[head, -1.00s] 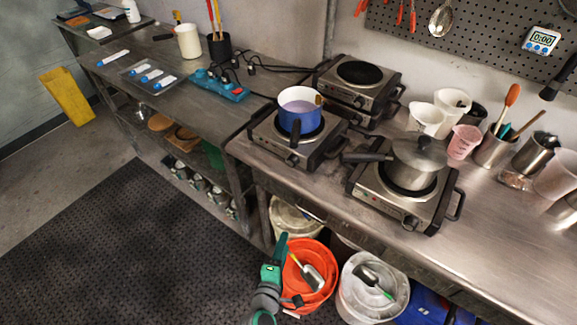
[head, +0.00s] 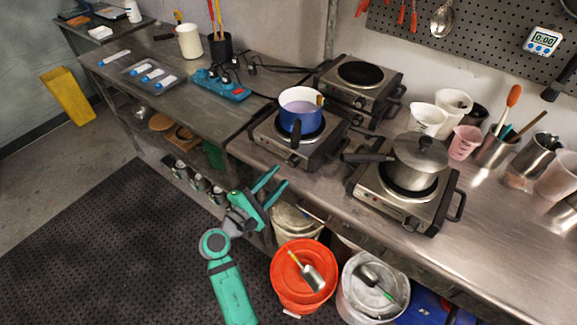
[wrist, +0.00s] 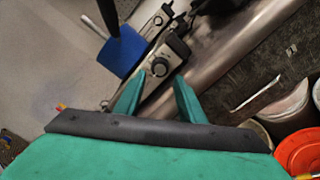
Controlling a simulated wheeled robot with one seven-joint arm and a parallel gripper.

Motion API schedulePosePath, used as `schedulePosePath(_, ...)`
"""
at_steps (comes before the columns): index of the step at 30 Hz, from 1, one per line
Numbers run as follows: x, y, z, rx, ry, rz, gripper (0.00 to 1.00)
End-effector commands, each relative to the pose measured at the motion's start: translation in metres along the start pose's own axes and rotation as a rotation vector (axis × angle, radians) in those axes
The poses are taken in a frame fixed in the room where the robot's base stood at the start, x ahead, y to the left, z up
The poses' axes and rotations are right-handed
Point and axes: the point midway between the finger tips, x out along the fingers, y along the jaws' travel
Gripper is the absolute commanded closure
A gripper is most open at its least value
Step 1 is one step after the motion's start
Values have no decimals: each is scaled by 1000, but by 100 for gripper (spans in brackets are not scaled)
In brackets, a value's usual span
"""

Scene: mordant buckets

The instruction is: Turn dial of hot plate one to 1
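A hot plate (head: 268,145) carries a blue pot (head: 297,122) with a black handle at the table's front edge. In the wrist view its front panel shows a dark round dial (wrist: 160,67), framed between my fingertips but beyond them. A second hot plate (head: 378,203) to the right holds a lidded steel saucepan (head: 415,172). A third (head: 372,98), stacked behind, has a bare burner. I see no numbers telling which is hot plate one. My gripper (head: 277,178) is open and empty, below and in front of the blue pot's hot plate. The dial's setting is too small to read.
An orange bucket (head: 292,299) and a white bucket (head: 352,303) stand below the table edge, under the gripper's right side. The saucepan's handle (head: 366,157) sticks out left, near the blue pot's hot plate. The dark floor mat (head: 110,250) is clear.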

Motion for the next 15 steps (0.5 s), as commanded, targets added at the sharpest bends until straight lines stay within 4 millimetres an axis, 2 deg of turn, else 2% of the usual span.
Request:
schedulePosePath(6,39,0,0,2,-1,-1,64)
schedulePosePath(15,65,-1,0,0,1,0,64)
